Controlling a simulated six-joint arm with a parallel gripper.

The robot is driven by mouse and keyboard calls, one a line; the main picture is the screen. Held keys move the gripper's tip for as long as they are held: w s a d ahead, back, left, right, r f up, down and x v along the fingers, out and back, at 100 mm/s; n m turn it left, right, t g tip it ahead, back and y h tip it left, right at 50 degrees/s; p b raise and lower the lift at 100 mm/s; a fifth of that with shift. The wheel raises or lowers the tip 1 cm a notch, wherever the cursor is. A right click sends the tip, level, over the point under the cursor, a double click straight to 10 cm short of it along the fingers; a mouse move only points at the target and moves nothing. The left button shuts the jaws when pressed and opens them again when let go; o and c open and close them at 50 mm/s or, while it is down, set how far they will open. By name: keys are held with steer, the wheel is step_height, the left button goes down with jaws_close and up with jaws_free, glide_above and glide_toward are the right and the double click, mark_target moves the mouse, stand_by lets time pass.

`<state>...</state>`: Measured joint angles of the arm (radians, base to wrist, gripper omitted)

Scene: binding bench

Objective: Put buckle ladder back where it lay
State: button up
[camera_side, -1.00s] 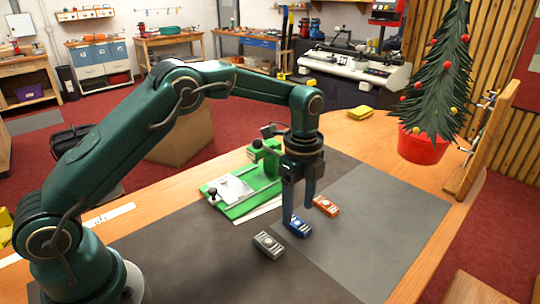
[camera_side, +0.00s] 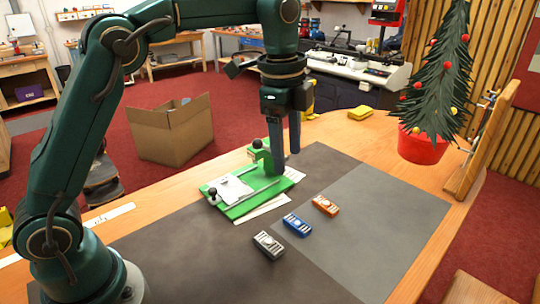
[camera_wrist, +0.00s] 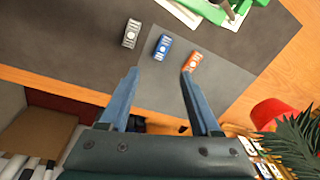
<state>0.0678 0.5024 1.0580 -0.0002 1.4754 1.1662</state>
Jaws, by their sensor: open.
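Three small ladder-like buckle pieces lie flat in a diagonal row on the bench mat: a grey one (camera_side: 268,244), a blue one (camera_side: 297,225) and an orange one (camera_side: 325,205). I cannot tell which the task names. My gripper (camera_side: 285,162) is open and empty, raised above the bench near the green fixture. Its fingers point down. In the wrist view my gripper (camera_wrist: 159,73) shows a wide gap between its fingers.
The green fixture (camera_side: 232,208) with a knobbed upright stands behind the row. A red pot (camera_side: 422,146) with a decorated tree and a yellow block (camera_side: 360,112) stand farther back. A cardboard box (camera_side: 172,140) is on the floor.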

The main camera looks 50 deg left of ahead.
steer(key=s+a+r+n+t, duration=0.2)
steer(key=s+r+n+t, duration=0.1)
steer(key=s+n, duration=0.65)
steer(key=s+f+n+t, duration=0.1)
steer(key=s+f+n, duration=0.3)
steer(key=s, duration=0.5)
steer(key=shift+a+f+n, duration=0.2)
steer(key=shift+f+n, duration=0.15)
steer(key=shift+f, duration=0.05)
